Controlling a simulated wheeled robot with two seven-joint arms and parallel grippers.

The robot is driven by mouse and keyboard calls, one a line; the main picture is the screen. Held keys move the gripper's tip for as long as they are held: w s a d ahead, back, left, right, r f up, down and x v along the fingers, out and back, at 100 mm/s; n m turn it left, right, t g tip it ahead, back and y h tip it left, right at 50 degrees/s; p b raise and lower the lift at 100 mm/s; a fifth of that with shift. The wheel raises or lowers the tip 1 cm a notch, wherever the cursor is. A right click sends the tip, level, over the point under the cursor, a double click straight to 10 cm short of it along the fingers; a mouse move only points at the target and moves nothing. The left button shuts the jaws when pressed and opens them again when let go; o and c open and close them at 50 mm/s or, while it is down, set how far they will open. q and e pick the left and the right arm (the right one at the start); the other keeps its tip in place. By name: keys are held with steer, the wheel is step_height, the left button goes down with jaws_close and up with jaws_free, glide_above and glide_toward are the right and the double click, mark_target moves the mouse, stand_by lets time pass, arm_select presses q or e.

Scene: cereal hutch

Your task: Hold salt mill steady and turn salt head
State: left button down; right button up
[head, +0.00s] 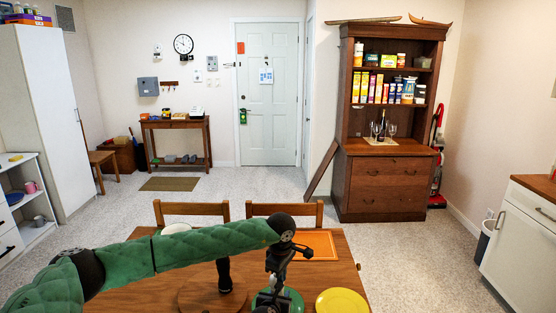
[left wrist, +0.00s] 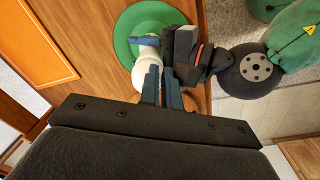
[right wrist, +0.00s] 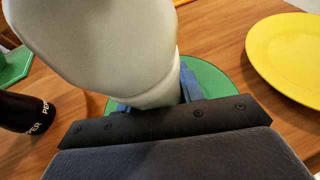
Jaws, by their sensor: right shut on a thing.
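The white salt mill (right wrist: 110,45) fills the upper part of the right wrist view, close to the camera. My right gripper (right wrist: 155,100) is shut on it, with blue fingers on both sides of its narrower part, above a green plate (right wrist: 215,82). In the left wrist view the mill (left wrist: 147,62) shows over the green plate (left wrist: 128,25). My left gripper (left wrist: 162,88) has its blue fingers near each other and beside the mill, partly covering it. Whether they grip it is unclear. In the head view my left gripper (head: 270,285) hides most of the mill.
A black pepper mill (head: 224,276) stands left of the green plate; it also shows in the right wrist view (right wrist: 22,112). A yellow plate (head: 342,301) lies to the right. An orange placemat (head: 318,244) lies behind, near two chairs (head: 285,209).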

steer(key=shift+w+d, duration=0.15)
steer(key=shift+d, duration=0.05)
steer(key=shift+a+f, duration=0.15)
steer(key=shift+a, duration=0.05)
steer(key=shift+c, duration=0.2)
arm_select(q)
step_height(320, 180, up, 6)
steer(key=shift+s+f, duration=0.1)
steer(key=shift+s, duration=0.05)
steer(key=shift+d, duration=0.1)
steer(key=shift+w+d+f, duration=0.1)
steer(key=shift+w+f, duration=0.25)
steer(key=shift+f, duration=0.6)
steer(key=shift+w+d+f, duration=0.1)
steer(key=shift+w+f, duration=0.2)
steer(key=shift+f, duration=0.7)
steer(key=shift+w+d+f, duration=0.1)
steer(key=shift+w+f, duration=0.25)
steer(key=shift+f, duration=0.6)
steer(key=shift+a+f, duration=0.1)
arm_select(e)
steer(key=shift+s, duration=0.2)
